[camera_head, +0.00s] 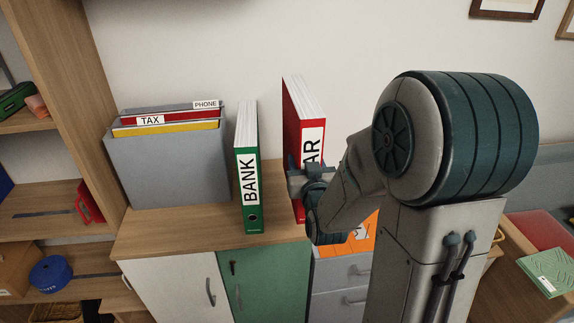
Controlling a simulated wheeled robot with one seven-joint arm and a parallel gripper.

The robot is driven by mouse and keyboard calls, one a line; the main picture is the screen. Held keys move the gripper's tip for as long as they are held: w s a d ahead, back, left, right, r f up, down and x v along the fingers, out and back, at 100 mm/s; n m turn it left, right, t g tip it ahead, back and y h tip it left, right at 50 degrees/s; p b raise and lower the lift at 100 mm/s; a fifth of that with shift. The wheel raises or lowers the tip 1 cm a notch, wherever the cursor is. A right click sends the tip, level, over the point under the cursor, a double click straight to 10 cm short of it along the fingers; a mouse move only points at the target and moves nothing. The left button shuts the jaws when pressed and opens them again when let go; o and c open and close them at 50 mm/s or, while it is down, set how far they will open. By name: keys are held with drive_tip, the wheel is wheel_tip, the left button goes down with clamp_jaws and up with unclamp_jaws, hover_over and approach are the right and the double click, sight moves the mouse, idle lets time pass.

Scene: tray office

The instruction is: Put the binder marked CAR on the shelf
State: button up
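A red binder (291,110) with white pages stands upright at the right end of the wooden cabinet top. Its spine label shows "AR"; the first letter is hidden by my gripper. My gripper (299,180) is at the lower part of the red spine, seen from behind. Its fingers are mostly hidden, so I cannot tell whether they hold the binder. I also cannot tell whether the binder's base touches the cabinet top. A wooden shelf unit (85,95) with several boards stands at the left.
A green BANK binder (247,170) stands just left of the red one. A grey file box (165,170) with TAX and PHONE folders stands further left. The shelf boards hold a blue round object (52,274), a red item (88,203) and a green item (14,100).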

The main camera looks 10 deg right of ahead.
drive_tip(key=shift+w+a+f+p, duration=0.35)
drive_tip(key=shift+w+f+p, duration=0.35)
drive_tip(key=shift+w+f, duration=0.75)
drive_tip(key=shift+w+a+f+p, duration=0.4)
drive_tip(key=shift+w+f+p, duration=0.25)
drive_tip(key=shift+w+f, duration=0.8)
drive_tip(key=shift+w+a+f+p, duration=0.35)
drive_tip(key=shift+w+f+p, duration=0.35)
drive_tip(key=shift+w+f, duration=0.75)
drive_tip(key=shift+s+f, duration=0.2)
drive_tip(key=shift+f, duration=0.1)
drive_tip(key=o, duration=1.5)
drive_tip(key=shift+o, duration=0.3)
drive_tip(key=shift+s, duration=0.1)
